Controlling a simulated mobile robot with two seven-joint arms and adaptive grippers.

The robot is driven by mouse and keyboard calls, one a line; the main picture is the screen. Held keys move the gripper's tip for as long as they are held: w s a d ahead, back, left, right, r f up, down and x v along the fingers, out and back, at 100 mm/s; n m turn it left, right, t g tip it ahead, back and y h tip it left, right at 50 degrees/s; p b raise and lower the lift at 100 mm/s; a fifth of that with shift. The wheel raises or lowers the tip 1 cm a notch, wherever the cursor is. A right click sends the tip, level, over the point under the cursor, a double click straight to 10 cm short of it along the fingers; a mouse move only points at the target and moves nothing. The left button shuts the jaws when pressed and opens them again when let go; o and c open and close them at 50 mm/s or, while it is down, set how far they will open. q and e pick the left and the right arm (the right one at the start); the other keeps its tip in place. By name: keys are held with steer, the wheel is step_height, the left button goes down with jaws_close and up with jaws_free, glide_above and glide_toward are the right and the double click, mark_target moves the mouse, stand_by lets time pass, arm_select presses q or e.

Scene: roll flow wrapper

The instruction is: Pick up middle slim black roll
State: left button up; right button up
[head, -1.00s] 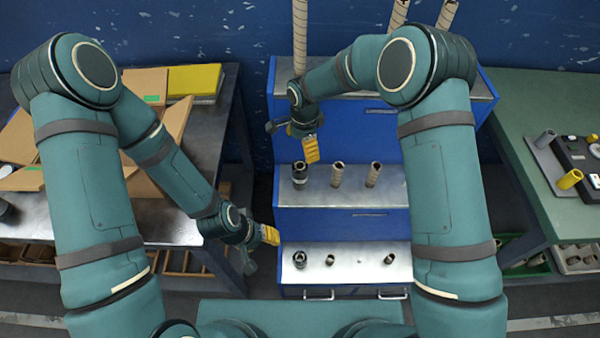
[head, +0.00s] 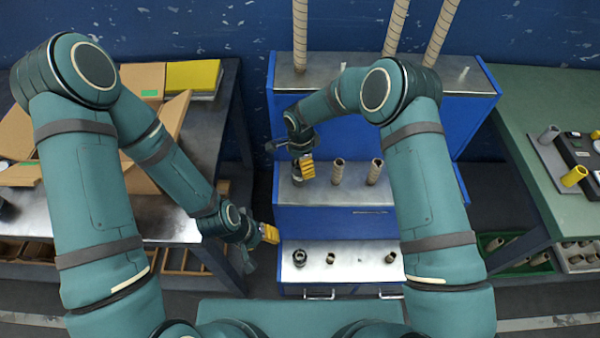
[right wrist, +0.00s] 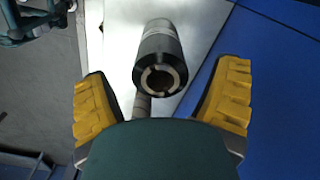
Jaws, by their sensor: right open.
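The slim black roll of the middle step stands upright, its dark hollow end (right wrist: 160,48) facing the camera in the right wrist view. In the head view it is mostly hidden behind my right gripper (head: 304,168). My right gripper also shows in the right wrist view (right wrist: 162,95), open, with its two yellow fingers apart on either side of the roll's image. It is not closed on the roll; whether a finger touches it cannot be told. My left gripper (head: 268,235) hangs at the left of the lower step, its fingers too small to judge.
Two tan rolls (head: 338,170) (head: 374,171) stand right of it on the middle step (head: 345,195). The lower step (head: 345,250) holds a short black roll (head: 300,257) and two small tan ones. Tall tan rolls (head: 397,25) stand on the top step. Tables flank both sides.

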step_height(320, 180, down, 2)
steer(key=shift+f, duration=0.15)
steer(key=c, duration=1.4)
